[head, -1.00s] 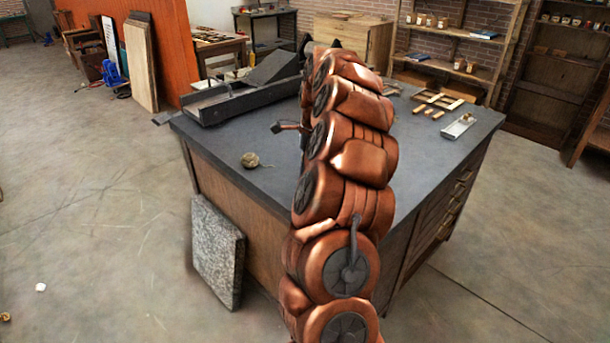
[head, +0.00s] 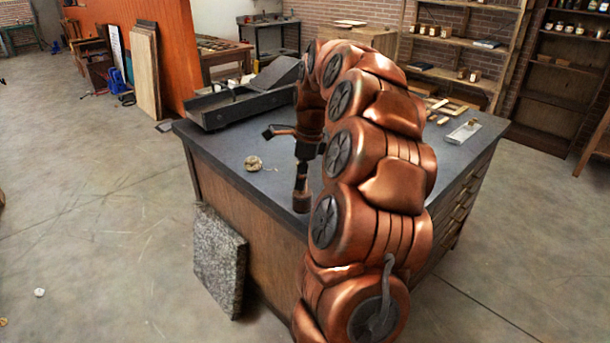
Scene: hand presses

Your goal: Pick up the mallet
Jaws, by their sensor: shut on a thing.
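My gripper (head: 304,156) points down over the near part of the grey-topped workbench (head: 230,155). It is shut on the mallet (head: 302,202), whose brown head hangs below on a thin dark shaft. The mallet head appears near the front edge of the bench top. I cannot tell how far it is above the surface. My copper-coloured arm bends over from the right and hides part of the bench behind it. The fingers themselves are small and dark, so their exact grip on the shaft is hard to see.
A ball of twine (head: 254,163) lies left of the mallet. A long dark press-like tool (head: 235,107) stands at the bench's back left. A metal tray (head: 463,132) lies at the right. A speckled slab (head: 220,262) leans on the bench's left side.

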